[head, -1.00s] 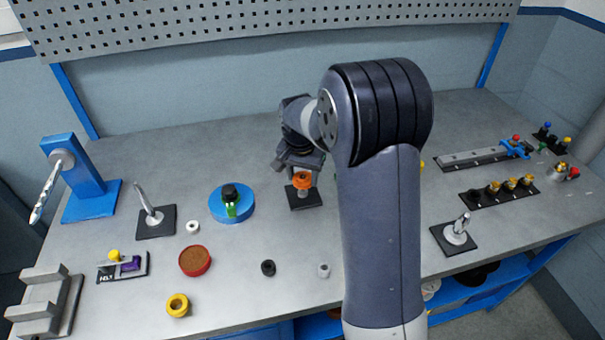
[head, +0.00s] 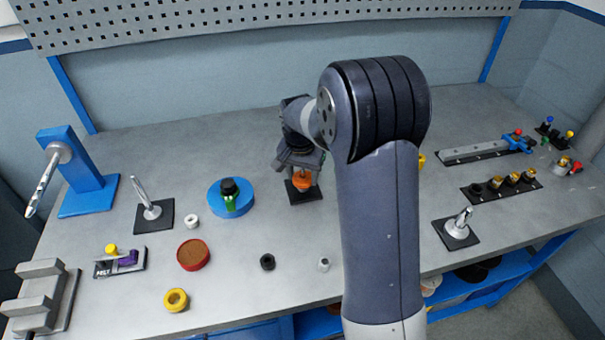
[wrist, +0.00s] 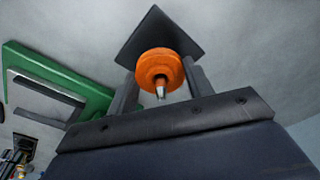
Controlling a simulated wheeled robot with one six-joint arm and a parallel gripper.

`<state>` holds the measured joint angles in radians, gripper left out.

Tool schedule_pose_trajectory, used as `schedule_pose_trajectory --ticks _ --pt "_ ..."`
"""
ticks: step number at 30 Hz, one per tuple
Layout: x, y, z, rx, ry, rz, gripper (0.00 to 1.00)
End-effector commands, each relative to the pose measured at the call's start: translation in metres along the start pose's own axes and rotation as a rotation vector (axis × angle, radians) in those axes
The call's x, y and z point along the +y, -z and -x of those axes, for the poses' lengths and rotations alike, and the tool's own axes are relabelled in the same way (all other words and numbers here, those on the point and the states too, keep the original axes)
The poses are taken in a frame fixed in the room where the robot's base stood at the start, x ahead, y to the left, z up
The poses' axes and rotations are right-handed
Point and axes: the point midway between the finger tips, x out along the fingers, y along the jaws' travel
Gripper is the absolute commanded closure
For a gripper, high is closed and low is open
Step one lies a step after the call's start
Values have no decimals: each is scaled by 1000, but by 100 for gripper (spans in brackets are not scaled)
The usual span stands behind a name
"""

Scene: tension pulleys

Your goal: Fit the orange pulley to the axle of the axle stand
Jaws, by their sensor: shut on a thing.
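The orange pulley (head: 303,181) is at a small stand with a square black base plate (head: 292,196), near the middle of the table. My gripper (head: 304,169) reaches down over it from above and partly hides it. In the wrist view the orange pulley (wrist: 153,66) lies between my two fingers, which are shut on it. A silver pin tip (wrist: 160,93) shows at its middle, and the dark base plate (wrist: 150,34) is behind it. Other stands are a blue one with a slanting silver axle (head: 48,183), and black-plated ones with tilted silver posts at left (head: 145,198) and right (head: 461,222).
A blue disc with a black-topped green piece (head: 230,197) stands left of my gripper. A red-rimmed dish (head: 194,254), a yellow ring (head: 176,300) and small rings lie in front. My arm hides the table right of centre. Rails with small parts (head: 502,184) are at right.

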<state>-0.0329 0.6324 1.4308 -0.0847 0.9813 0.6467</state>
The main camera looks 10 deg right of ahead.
Motion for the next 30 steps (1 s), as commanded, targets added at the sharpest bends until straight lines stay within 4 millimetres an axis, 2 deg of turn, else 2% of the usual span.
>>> schedule_pose_trajectory --ticks 8,18,30 --pt "0 0 0 0 0 0 75" --pt "0 -1 -11 1 0 0 75" --pt "0 -1 -12 0 0 0 75"
